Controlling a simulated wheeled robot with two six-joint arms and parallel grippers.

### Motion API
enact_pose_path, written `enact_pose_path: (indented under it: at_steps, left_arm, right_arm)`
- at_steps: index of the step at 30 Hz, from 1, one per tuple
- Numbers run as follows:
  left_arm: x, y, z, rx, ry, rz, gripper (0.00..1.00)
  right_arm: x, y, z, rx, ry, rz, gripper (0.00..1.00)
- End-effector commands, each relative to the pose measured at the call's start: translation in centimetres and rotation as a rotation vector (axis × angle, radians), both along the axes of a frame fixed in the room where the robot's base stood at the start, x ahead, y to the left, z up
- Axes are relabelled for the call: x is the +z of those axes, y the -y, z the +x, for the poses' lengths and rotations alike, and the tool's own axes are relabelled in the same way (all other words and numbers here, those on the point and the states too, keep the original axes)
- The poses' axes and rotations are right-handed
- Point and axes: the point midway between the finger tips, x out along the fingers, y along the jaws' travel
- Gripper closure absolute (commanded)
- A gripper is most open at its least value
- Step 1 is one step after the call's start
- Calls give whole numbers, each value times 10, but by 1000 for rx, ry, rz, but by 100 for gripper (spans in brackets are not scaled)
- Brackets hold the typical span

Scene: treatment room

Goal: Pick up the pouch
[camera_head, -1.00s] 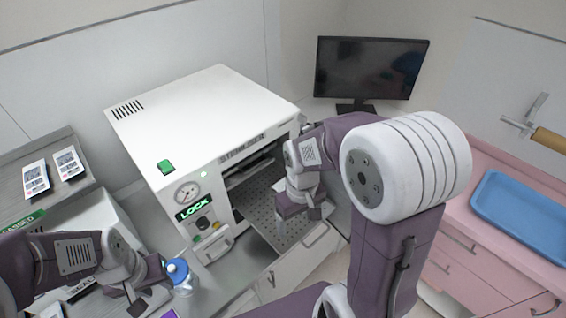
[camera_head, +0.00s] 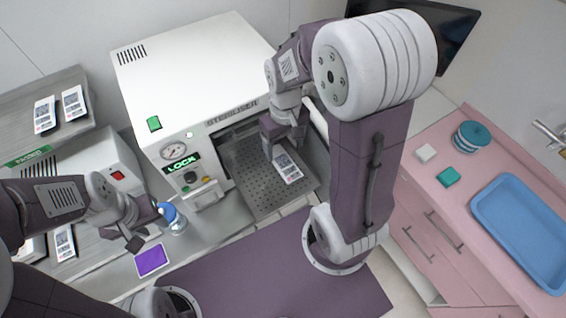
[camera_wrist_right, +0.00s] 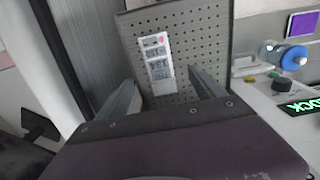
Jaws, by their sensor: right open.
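A white pouch (camera_head: 287,167) with printed labels lies on the perforated tray (camera_head: 245,180) pulled out of the sterilizer (camera_head: 200,90). It also shows in the right wrist view (camera_wrist_right: 157,62), lying flat between the lines of my two fingers. My right gripper (camera_head: 283,142) is above the tray, at the pouch's far end, open and empty. In the right wrist view its fingers (camera_wrist_right: 165,88) are apart, with the pouch beyond their tips. My left gripper (camera_head: 147,230) is open and empty over the counter at the left, beside a blue-capped bottle (camera_head: 173,218).
Other labelled pouches (camera_head: 75,102) lie on the left shelf, and one (camera_head: 65,243) lies lower down by the sealer. A purple card (camera_head: 152,260) lies on the counter. A blue tray (camera_head: 520,225) sits on the pink cabinet at the right. The sterilizer's body stands close behind the tray.

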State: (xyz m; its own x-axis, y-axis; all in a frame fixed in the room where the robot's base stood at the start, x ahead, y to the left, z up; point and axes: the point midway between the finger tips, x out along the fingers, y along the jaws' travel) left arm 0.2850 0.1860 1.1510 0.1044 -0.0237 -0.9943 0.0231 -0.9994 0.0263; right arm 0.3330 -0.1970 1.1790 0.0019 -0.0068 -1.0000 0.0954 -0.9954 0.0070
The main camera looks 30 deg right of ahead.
Motion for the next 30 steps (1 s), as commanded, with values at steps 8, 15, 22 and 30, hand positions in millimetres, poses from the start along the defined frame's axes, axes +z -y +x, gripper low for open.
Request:
enact_pose_path:
  at_steps: [8,15,22,30]
  left_arm:
    - [6,0,0,0,0,0,64]
    - [15,0,0,0,0,0,64]
    - [17,0,0,0,0,0,64]
    - [17,0,0,0,0,0,64]
  right_arm:
    - [-35,0,0,0,-3,0,22]
    - [-57,-4,3,2,-8,0,22]
    - [-87,-5,5,0,-4,0,22]
    - [-88,-5,6,0,-1,0,41]
